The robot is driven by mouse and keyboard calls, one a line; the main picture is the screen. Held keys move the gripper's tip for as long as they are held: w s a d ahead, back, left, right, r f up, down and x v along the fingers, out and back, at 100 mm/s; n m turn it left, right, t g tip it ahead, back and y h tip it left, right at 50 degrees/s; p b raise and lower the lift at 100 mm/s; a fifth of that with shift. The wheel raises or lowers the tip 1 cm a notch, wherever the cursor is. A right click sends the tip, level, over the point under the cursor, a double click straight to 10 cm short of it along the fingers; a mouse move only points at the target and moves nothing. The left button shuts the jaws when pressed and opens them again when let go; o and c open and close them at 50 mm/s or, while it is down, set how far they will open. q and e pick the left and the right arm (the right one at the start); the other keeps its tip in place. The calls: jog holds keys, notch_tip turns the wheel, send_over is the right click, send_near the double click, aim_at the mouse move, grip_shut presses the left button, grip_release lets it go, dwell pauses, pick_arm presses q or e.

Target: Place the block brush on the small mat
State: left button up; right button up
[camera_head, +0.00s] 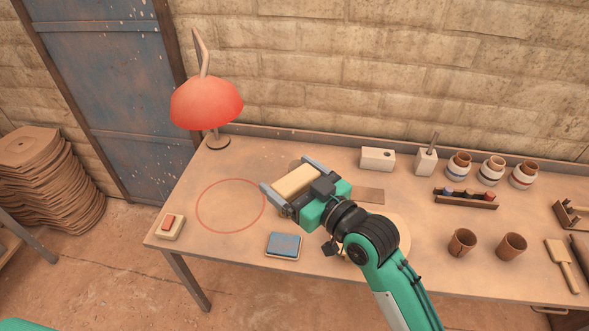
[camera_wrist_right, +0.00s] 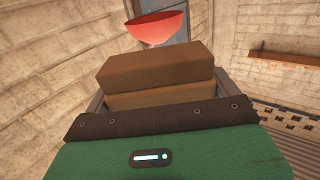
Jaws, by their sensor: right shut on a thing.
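My right gripper (camera_head: 286,192) is shut on the block brush (camera_head: 297,181), a cream block held between its two grey fingers over the table, just right of a red circle outline. The wrist view shows the block brush (camera_wrist_right: 155,70) as two stacked brown layers between the fingers. A flat brown rectangle (camera_head: 369,195) lies right of the gripper, partly hidden by it; it may be the small mat, but I cannot tell for certain. A small blue-topped pad (camera_head: 284,244) lies near the front edge. My left gripper is not in view.
A red lamp (camera_head: 207,104) stands at the back left and a red-buttoned box (camera_head: 171,227) at the front left. The red circle (camera_head: 231,206) encloses bare table. Banded jars (camera_head: 491,170), a small rack (camera_head: 465,199) and brown cups (camera_head: 462,242) stand at the right.

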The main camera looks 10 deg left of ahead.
jog(key=s+d+f+m+t+h, duration=0.1)
jog(key=d+f+m+t+h, duration=0.1)
jog(key=d, duration=0.7)
jog(key=s+d+f+m+t+h, duration=0.2)
jog(key=d+f+m+h, duration=0.3)
jog(key=d, duration=0.5)
jog(key=s+d+f+m+t+h, duration=0.2)
jog(key=d+f+m+t+h, duration=0.1)
jog(key=d+f+h, duration=0.2)
jog(key=d+h, duration=0.2)
jog(key=d, duration=0.2)
jog(key=shift+s+d, duration=0.15)
jog(key=shift+d, duration=0.25)
jog(key=shift+a, duration=0.1)
